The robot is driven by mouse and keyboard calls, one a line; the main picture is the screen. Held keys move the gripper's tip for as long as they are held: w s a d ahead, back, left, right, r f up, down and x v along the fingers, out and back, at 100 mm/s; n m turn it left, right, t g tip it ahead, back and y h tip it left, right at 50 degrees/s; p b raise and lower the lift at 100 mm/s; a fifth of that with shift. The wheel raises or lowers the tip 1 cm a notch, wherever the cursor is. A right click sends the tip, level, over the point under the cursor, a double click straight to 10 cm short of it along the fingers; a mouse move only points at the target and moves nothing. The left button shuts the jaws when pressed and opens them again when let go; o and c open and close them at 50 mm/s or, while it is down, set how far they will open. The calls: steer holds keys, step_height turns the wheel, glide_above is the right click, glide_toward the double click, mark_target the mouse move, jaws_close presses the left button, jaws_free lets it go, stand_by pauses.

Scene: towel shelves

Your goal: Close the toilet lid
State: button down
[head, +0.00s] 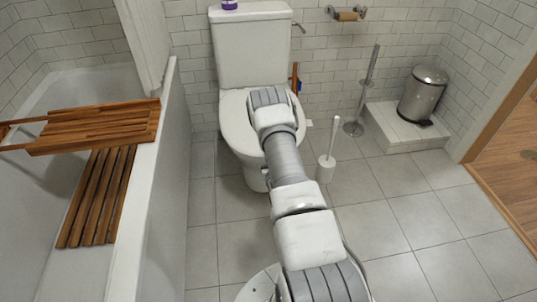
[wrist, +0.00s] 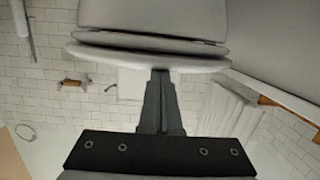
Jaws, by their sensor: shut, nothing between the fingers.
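The white toilet (head: 252,50) stands against the tiled back wall, its tank upright behind the bowl. Its lid (head: 233,118) appears down, flat or nearly flat over the bowl, partly covered by my arm. In the wrist view, which looks upside down, the lid (wrist: 150,58) shows edge-on as a rounded white plate close to the seat and bowl (wrist: 150,18), with dark narrow gaps between. My gripper (wrist: 160,74) is shut and empty, its tips at the lid's edge in the picture. I cannot tell if they touch. The fingers are hidden in the head view.
A toilet brush (head: 327,160) and a metal stand (head: 362,100) are right of the toilet. A steel bin (head: 423,95) stands on a white step. The bathtub (head: 165,190) with wooden racks (head: 95,128) is at left. Floor at front right is clear.

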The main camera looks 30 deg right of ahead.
steer(key=f, duration=0.1)
steer(key=f+g, duration=0.1)
steer(key=s+a+f, duration=0.1)
steer(key=shift+f, duration=0.35)
steer(key=s+a+r+t+p, duration=0.1)
steer(key=s+a+r+p, duration=0.2)
steer(key=s, duration=0.7)
step_height(320, 180, up, 3)
steer(key=shift+a+f+p, duration=0.1)
steer(key=shift+a+p, duration=0.05)
steer(key=shift+p, duration=0.8)
